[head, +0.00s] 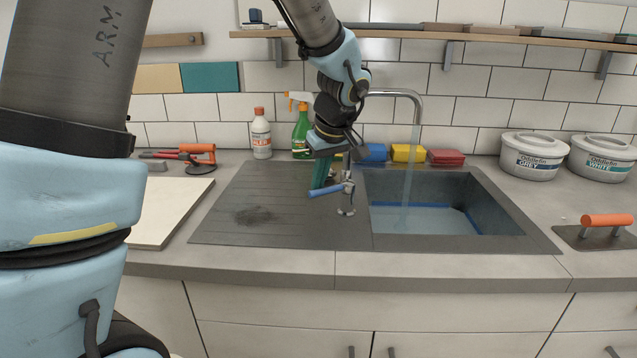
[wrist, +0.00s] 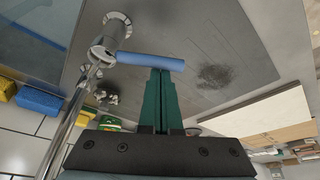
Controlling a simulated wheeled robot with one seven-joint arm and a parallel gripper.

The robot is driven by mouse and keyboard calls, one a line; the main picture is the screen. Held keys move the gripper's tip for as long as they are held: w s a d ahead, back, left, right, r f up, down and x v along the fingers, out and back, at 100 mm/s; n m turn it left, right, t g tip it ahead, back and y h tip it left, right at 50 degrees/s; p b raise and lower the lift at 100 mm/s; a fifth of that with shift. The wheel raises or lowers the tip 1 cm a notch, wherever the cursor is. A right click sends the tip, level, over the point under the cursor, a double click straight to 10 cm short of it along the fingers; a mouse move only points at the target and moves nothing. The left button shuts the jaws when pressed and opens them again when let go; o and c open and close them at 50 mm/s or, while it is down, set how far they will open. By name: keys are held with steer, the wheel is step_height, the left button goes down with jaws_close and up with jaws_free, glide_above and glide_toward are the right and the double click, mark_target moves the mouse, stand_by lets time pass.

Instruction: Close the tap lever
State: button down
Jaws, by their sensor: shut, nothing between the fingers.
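The tap lever (head: 325,190) is a blue bar sticking out to the left from the chrome tap body (head: 348,200). It also shows in the wrist view (wrist: 150,61). The curved spout (head: 395,93) arches over the sink, and a stream of water (head: 409,165) runs from it into the basin. My gripper (head: 318,186) has green fingers, pressed together with nothing between them. In the wrist view its fingertips (wrist: 161,73) meet the edge of the blue lever in the picture; I cannot tell whether they touch it.
The dark sink (head: 510,230) holds water. Behind it stand blue, yellow and red sponges (head: 408,153). A green spray bottle (head: 301,130) and a white bottle (head: 261,138) stand behind the drainboard. White tubs (head: 533,160) and an orange-handled trowel (head: 607,222) are at the right.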

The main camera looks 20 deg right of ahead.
steer(key=shift+s+d+f+n+y+b, duration=0.1)
steer(key=shift+s+f+n+y+b, duration=0.1)
steer(key=shift+s+n+b, duration=0.4)
steer(key=shift+s+d+f+n+y+b, duration=0.1)
steer(key=shift+s+n+y+b, duration=0.1)
steer(key=shift+n+b, duration=0.65)
steer(key=shift+s+d+r+n+g+y+b, duration=0.15)
steer(key=shift+s+n+g+y+b, duration=0.25)
steer(key=shift+s+n+b, duration=0.5)
steer(key=n, duration=0.1)
steer(key=s+d+n, duration=0.1)
steer(key=n, duration=0.1)
steer(key=s+d+n+g+y, duration=0.1)
steer(key=n, duration=0.1)
steer(key=shift+s+r, duration=0.15)
steer(key=shift+d, duration=0.15)
